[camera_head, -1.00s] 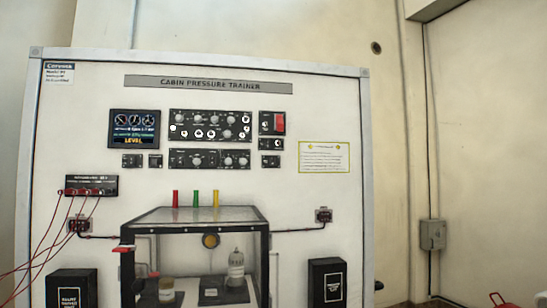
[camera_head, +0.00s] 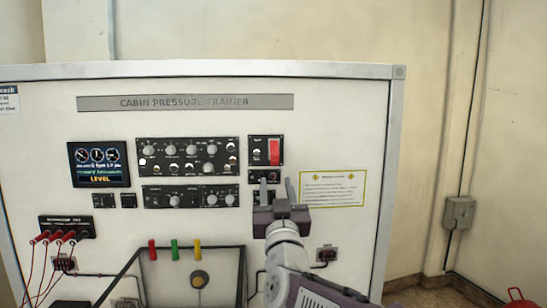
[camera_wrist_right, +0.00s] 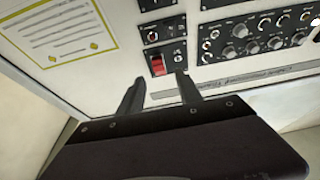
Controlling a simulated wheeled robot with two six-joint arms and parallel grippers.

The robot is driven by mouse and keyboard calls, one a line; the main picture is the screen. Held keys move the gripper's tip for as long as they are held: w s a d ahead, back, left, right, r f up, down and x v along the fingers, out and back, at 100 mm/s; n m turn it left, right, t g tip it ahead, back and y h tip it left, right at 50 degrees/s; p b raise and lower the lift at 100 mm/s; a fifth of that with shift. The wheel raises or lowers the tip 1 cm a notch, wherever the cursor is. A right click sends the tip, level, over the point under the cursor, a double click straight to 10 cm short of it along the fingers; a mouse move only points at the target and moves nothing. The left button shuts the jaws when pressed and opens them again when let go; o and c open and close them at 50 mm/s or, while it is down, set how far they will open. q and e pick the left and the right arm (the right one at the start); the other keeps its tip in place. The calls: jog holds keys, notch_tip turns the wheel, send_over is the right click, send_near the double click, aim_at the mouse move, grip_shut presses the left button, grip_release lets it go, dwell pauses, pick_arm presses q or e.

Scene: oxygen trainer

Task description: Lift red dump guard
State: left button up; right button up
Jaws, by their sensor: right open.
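The red dump guard (camera_head: 274,151) is a tall red cover on the right half of a small black switch panel (camera_head: 258,149). It looks closed against the panel. My right gripper (camera_head: 276,183) is open and empty, fingers pointing up in the head view, just below the guard and overlapping the small panel under it. In the right wrist view the scene is upside down; the guard (camera_wrist_right: 157,66) shows just beyond and between the open fingertips (camera_wrist_right: 160,82), with no contact visible. My left gripper is out of view.
A yellow-edged placard (camera_head: 333,189) is right of the gripper. Black knob panels (camera_head: 188,157) and a display (camera_head: 99,164) are to the left. Red, green and yellow posts (camera_head: 175,250) stand below left, above the clear-topped box. Red leads hang at far left.

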aim_at(275, 164)
jog(key=p+x, duration=0.1)
jog(key=x, duration=0.1)
jog(key=d+p+x, duration=0.1)
jog(key=x, duration=0.2)
jog(key=shift+w+f, duration=0.15)
jog(key=shift+f, duration=0.05)
jog(key=x, duration=0.1)
jog(key=p+x, duration=0.2)
jog(key=shift+a, duration=0.25)
jog(key=shift+w+a+r+p, duration=0.2)
jog(key=shift+r+p, duration=0.1)
jog(key=shift+p, duration=0.2)
jog(key=shift+w+d+f, duration=0.2)
jog(key=shift+w+d, duration=0.1)
jog(key=shift+c, duration=0.3)
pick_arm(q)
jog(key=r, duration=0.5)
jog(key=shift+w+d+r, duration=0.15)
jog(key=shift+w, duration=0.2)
pick_arm(e)
jog(key=shift+a, duration=0.15)
grip_shut()
